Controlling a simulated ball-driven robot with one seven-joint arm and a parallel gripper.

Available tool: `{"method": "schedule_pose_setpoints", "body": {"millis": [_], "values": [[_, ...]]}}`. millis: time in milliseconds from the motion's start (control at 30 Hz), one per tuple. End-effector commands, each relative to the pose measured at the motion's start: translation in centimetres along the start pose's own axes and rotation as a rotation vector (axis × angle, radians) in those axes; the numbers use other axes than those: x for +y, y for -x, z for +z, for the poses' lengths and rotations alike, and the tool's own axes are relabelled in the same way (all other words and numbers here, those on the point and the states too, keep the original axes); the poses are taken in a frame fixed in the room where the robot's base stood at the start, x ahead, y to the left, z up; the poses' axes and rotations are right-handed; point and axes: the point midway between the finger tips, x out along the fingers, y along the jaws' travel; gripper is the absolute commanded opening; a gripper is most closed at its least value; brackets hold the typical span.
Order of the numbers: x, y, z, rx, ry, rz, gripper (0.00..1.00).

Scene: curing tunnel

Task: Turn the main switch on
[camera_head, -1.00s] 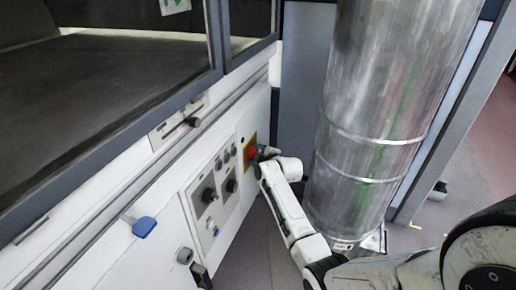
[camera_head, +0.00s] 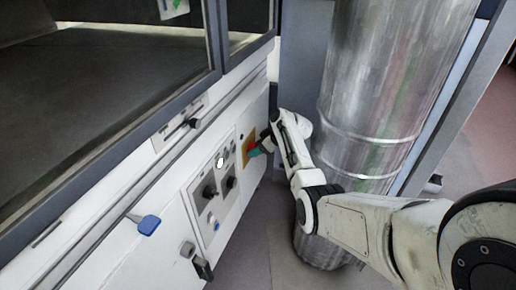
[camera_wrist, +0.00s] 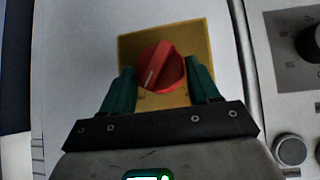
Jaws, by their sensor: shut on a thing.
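The main switch is a red rotary knob (camera_wrist: 161,68) on a square yellow plate (camera_wrist: 190,38), seen in the wrist view. The knob sits tilted, its pale mark slanting toward lower left. My gripper (camera_wrist: 162,80) has green fingers, one on each side of the knob, and is shut on it. In the head view the yellow plate (camera_head: 248,139) is at the right end of the white machine front, and my gripper (camera_head: 259,150) reaches it from the right. The knob is mostly hidden there.
A control panel (camera_head: 212,196) with black knobs and a bright white lamp (camera_head: 220,162) is left of the switch. A blue-handled part (camera_head: 146,224) sticks out farther left. A large metal duct (camera_head: 385,90) stands close behind my arm.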

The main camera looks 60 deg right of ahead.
Motion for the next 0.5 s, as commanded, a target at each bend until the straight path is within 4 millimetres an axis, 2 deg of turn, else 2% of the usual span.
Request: {"method": "schedule_pose_setpoints", "body": {"millis": [500], "values": [[-0.13, -0.07, 0.17, -0.016, -0.085, -0.091, 0.30]]}}
